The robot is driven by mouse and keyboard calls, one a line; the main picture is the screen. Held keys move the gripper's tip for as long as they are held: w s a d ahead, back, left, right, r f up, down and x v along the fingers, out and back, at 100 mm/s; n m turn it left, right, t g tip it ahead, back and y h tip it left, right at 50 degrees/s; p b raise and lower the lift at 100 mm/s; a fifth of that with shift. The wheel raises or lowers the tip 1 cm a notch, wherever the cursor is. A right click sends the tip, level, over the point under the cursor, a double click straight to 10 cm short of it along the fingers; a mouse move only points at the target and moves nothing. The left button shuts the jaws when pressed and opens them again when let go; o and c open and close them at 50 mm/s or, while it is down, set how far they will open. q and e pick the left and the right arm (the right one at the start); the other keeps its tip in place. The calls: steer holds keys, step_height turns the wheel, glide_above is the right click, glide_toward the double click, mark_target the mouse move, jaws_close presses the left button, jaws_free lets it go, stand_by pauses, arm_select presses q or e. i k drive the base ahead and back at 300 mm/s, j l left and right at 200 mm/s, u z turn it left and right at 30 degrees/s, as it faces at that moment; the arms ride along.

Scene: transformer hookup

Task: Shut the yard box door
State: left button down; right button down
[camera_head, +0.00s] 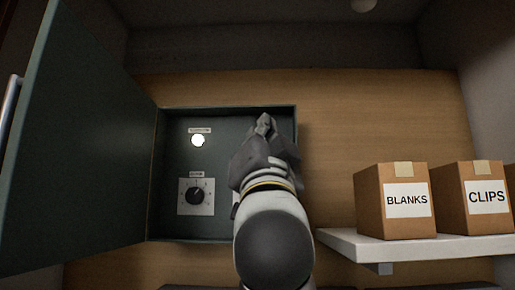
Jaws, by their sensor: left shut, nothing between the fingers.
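The yard box (170,122) is a dark green box on the wood-coloured back wall. Its door (75,140) stands wide open, swung out to the left toward the camera. A pale bar handle (11,106) shows on the door's outer edge at the far left. My left gripper (264,122) is in front of the right part of the box, fingers together and empty, pointing up and away. It is well to the right of the door and apart from it. My arm hides the box's lower right part. My right gripper is out of view.
Inside the box are a lit white lamp (198,140) and a rotary knob (196,195) on a pale plate. At right, a white shelf (350,243) carries boxes marked BLANKS (380,186) and CLIPS (488,222). The wall above the shelf is bare.

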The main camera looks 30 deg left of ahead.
mark_target(75, 176)
steer(key=k+l, duration=1.2)
steer(key=l, duration=0.15)
